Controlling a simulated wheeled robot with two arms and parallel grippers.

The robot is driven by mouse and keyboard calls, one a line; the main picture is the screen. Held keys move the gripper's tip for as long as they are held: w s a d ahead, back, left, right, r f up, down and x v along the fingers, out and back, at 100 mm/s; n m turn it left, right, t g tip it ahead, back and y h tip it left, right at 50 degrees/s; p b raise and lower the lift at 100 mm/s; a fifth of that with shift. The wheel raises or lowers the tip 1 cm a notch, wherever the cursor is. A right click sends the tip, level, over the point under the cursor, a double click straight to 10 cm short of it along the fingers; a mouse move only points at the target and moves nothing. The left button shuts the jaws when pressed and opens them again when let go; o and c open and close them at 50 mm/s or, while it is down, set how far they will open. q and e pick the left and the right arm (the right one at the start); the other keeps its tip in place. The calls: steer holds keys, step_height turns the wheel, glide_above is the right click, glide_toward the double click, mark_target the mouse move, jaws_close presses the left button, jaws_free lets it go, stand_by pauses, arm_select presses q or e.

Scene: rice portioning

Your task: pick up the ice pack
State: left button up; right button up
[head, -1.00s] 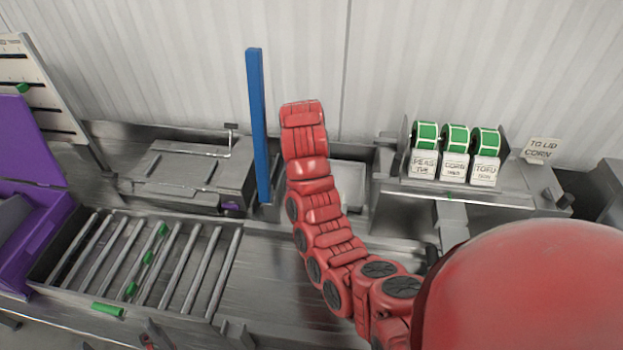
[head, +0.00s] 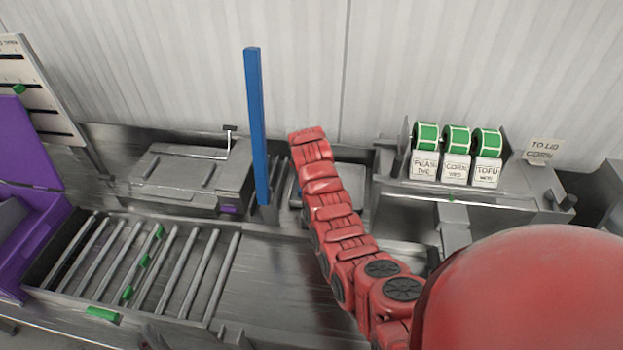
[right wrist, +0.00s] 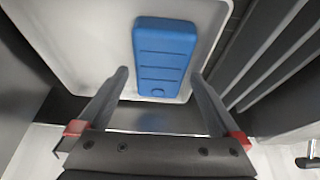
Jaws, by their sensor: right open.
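In the right wrist view a blue ice pack (right wrist: 165,55) lies flat in a pale, shallow tray (right wrist: 75,40). My right gripper (right wrist: 160,76) is open, with a finger to each side of the ice pack's near part. The fingers do not appear to touch it, and the height gap is hard to judge. In the head view my red right arm reaches over the counter and hides its gripper and the ice pack. Part of a pale tray (head: 352,180) shows behind the arm. My left gripper is not clearly in view.
A blue upright post (head: 257,125) stands just left of my right arm. A roller rack (head: 205,275) and a purple bin (head: 30,230) are at left. A label stand (head: 480,198) with green rolls is at right. A wall closes the back.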

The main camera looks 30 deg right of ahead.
steer(key=shift+w+d+f+p, duration=0.25)
steer(key=shift+w+f+p, duration=0.05)
steer(key=shift+f+p, duration=0.2)
steer(key=shift+w+d+f, duration=0.15)
steer(key=shift+w+f, duration=0.15)
steer(key=shift+f, duration=0.7)
steer(key=shift+c, duration=0.2)
steer(key=c, duration=1.4)
